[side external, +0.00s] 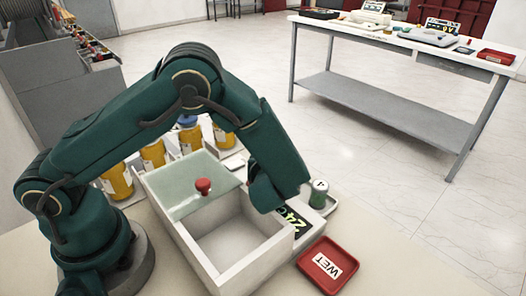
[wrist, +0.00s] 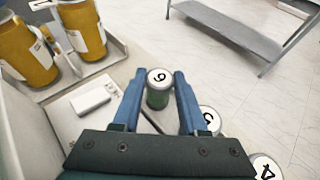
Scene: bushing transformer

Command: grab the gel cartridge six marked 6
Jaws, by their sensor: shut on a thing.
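The gel cartridge six (wrist: 158,97), a green can with a white top marked 6, stands between the two blue fingers of my gripper (wrist: 159,78) in the wrist view. My gripper is shut on it. In the side external view the arm's end hides this cartridge and the fingertips. A cartridge marked 4 (side external: 318,196) stands just right of the arm's end; its top also shows at the bottom right of the wrist view (wrist: 265,168). Another, seemingly marked 5 (wrist: 208,119), stands between it and cartridge six.
A white open-topped box (side external: 222,262) with a glassy cover panel and red knob (side external: 203,186) stands left of the gripper. Several yellow canisters (side external: 153,153) stand behind it. A red tray marked WET (side external: 326,266) lies at the front right. A white table (side external: 420,47) stands apart behind.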

